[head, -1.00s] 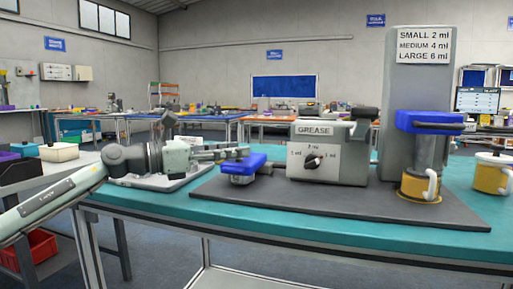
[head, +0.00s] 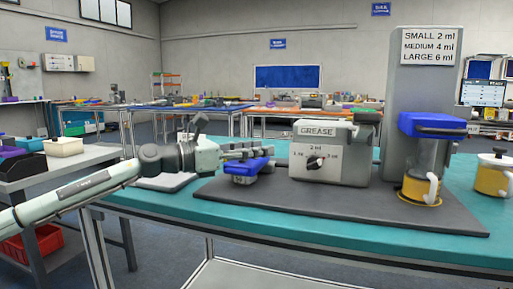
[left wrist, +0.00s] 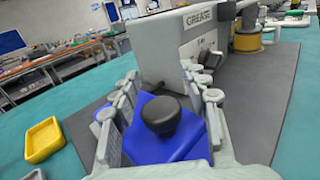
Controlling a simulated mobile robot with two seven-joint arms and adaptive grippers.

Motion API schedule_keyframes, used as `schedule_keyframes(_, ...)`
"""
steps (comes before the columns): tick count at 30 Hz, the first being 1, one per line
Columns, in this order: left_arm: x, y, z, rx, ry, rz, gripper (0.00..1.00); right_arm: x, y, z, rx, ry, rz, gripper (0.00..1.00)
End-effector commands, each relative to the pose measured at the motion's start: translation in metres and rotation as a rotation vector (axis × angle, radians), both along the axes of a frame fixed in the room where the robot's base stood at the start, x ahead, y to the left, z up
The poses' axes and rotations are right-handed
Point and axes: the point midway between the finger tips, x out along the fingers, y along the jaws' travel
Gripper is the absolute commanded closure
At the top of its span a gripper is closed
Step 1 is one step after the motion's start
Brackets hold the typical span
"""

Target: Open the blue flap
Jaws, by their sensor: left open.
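A blue flap-like part (head: 247,167) sits low on the dark base plate, left of the grease machine (head: 330,155). In the left wrist view the blue part (left wrist: 150,148) carries a dark round knob (left wrist: 160,115). My left gripper (head: 268,152) is open, its fingers reaching over the blue part. In the left wrist view its fingers (left wrist: 163,100) stand on either side of the blue part and knob; I cannot tell whether they touch. A second blue part (head: 432,124) tops the clear, yellow-based container on the right. My right gripper is not in view.
The grease machine's front dial and its grey body stand close to the right of my left gripper. A yellow jar (head: 493,174) stands at the right on the teal table (head: 300,228). A yellow tray (left wrist: 44,139) lies left of the base plate (left wrist: 265,95) in the left wrist view.

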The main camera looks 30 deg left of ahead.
Motion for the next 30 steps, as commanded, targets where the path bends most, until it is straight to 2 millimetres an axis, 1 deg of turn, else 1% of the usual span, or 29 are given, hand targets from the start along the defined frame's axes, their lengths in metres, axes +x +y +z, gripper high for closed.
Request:
schedule_keyframes(2, 0.0, 0.0, -0.0001, 0.0, 0.0, 0.0, 0.55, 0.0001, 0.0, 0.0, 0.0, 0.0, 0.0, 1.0)
schedule_keyframes(3, -0.0001, 0.0001, -0.0001, 0.0, 0.0, 0.0, 0.58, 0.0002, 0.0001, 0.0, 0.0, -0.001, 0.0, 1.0)
schedule_keyframes(13, -0.0001, 0.0, 0.0, 0.0, 0.0, 0.0, 0.99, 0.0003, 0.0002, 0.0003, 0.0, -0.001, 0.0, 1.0)
schedule_keyframes(14, -0.0001, 0.0, 0.0001, 0.0, 0.0, 0.0, 1.0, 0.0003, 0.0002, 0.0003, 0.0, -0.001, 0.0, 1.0)
schedule_keyframes(25, -0.0002, 0.0007, 0.0003, 0.0, 0.001, 0.0, 1.0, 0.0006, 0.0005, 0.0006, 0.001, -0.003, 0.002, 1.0)
schedule_keyframes(30, -0.0002, 0.0068, 0.0018, -0.003, 0.016, 0.001, 1.0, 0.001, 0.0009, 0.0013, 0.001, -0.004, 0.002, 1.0)
